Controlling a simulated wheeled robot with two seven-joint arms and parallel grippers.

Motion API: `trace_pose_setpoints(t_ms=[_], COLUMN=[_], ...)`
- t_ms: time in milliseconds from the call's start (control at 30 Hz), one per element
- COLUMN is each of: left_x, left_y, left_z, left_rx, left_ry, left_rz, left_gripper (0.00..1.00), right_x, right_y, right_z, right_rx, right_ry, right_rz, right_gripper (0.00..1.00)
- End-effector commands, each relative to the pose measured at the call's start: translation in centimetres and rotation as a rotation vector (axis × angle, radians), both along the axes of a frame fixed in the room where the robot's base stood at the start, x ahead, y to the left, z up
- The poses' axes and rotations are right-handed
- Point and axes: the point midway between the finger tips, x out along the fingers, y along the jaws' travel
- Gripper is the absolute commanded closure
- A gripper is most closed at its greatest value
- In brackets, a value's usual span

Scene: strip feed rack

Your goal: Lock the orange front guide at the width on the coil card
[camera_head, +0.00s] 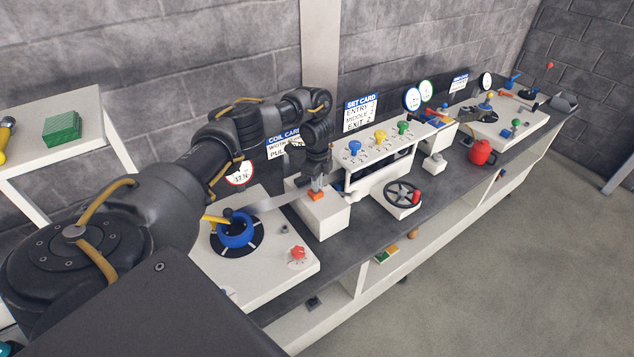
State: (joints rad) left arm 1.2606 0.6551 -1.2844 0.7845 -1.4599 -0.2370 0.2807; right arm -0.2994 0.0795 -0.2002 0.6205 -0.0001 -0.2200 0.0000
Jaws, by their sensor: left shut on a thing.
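The orange front guide (316,195) sits on top of a white box-shaped block (322,217) at the middle of the bench. My left gripper (317,182) reaches down over it from above and is shut on its upright part. The fingers hide some of the guide, and any scale beside it is too small to read. The coil card (276,150) stands behind on the bench, partly covered by my left arm; its width line cannot be read in full. My right gripper is not in view.
A red knob (298,253) is in front. To the right are a black handwheel (402,194), a rack with coloured knobs (380,150) and a red kettle-like pot (482,152).

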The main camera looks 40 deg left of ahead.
Motion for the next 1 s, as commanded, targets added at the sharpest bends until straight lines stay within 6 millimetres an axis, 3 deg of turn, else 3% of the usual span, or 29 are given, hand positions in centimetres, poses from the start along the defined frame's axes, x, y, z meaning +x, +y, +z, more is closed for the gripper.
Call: trace_pose_setpoints(t_ms=[1000], left_x=[-0.5], left_y=[0.2], left_z=[-0.2], left_rx=[0.002], left_ry=[0.001], left_rz=[-0.889], left_gripper=[1.0], right_x=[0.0], right_y=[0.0], right_z=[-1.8], right_rx=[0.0], right_ry=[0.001], right_rz=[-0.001], right_gripper=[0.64])
